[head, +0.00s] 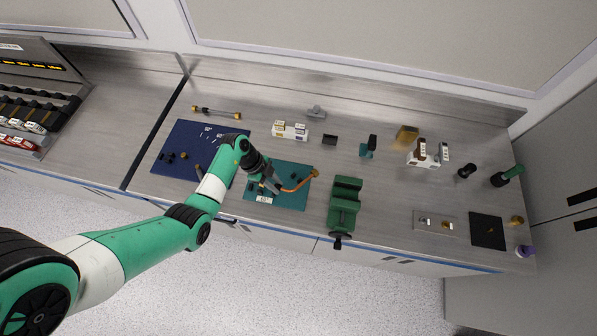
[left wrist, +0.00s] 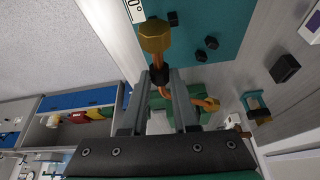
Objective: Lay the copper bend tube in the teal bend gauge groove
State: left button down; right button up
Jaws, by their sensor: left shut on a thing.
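The copper bend tube (head: 297,187) is an orange bent tube with brass ends. My left gripper (head: 273,186) is shut on it above the teal plate. In the left wrist view the tube (left wrist: 158,65) passes between my two fingers (left wrist: 158,88), with a brass nut at the top of the picture and a curved end to the right. The teal bend gauge (head: 292,201) is a flat plate with small black blocks and a white label; it also shows in the left wrist view (left wrist: 215,22). I cannot make out its groove. My right gripper is not in view.
A green vise (head: 345,198) stands right of the teal plate. A dark blue mat (head: 178,143) with small parts lies to the left. A white block (head: 290,131) and a small dark block (head: 330,139) stand behind. The bench's front edge is close.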

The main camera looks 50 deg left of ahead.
pick_arm(q)
jog(key=shift+n, duration=0.7)
jog(key=a, duration=0.1)
jog(key=s+a, duration=0.1)
jog(key=s+a+r, duration=0.1)
jog(key=a, duration=0.1)
jog(key=shift+s+a+r+p, duration=0.1)
jog(key=shift+p, duration=0.25)
jog(key=shift+r+p, duration=0.2)
jog(key=shift+p, duration=0.35)
notch_tip(320, 180, down, 6)
jog(key=b, duration=0.4)
jog(key=shift+f+b, duration=0.1)
jog(key=shift+b, duration=0.2)
jog(key=shift+p, duration=0.4)
jog(key=shift+f, duration=0.15)
